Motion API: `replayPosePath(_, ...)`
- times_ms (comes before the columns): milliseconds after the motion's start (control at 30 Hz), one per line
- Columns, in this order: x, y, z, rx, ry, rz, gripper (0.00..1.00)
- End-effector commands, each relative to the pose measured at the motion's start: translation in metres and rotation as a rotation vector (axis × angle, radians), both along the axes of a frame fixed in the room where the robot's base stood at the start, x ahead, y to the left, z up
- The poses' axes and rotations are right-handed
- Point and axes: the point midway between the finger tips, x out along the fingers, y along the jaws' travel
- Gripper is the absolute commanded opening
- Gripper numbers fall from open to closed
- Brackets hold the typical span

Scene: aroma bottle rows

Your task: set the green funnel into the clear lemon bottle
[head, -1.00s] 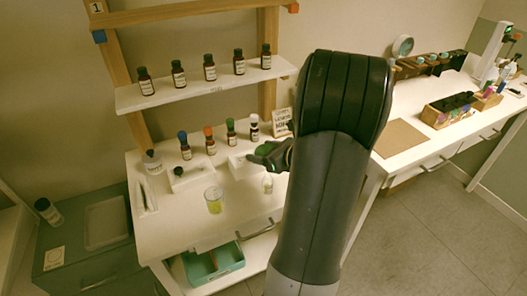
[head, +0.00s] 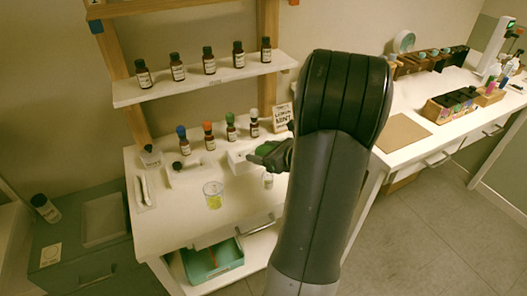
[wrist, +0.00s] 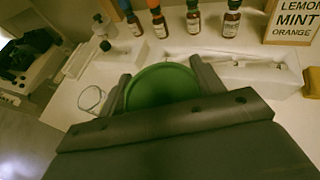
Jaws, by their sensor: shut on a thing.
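The green funnel (wrist: 162,88) sits between the fingers of my gripper (wrist: 161,80), wide rim towards the wrist camera. Its spout is hidden. In the head view my gripper (head: 268,156) is shut on the funnel (head: 264,150), which shows as a small green patch above the white table. A small clear bottle (head: 267,181) stands upright on the table just below my gripper. It looks apart from the funnel, and its label cannot be read. In the wrist view this bottle does not show clearly, and the funnel and gripper cover the area below.
A glass beaker with yellow liquid (head: 213,196) stands left of the clear bottle. Brown bottles with coloured caps (head: 208,138) stand behind, beside a lemon-mint-orange sign (wrist: 296,22). A white holder (head: 240,162) lies close behind my gripper. The table's front is mostly clear.

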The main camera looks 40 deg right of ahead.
Motion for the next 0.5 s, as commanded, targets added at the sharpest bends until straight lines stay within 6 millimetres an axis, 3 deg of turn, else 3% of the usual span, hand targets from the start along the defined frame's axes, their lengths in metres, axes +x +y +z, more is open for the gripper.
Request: replayPosePath(500, 0.000, 0.000, -0.014, 0.000, 0.000, 0.000, 0.42)
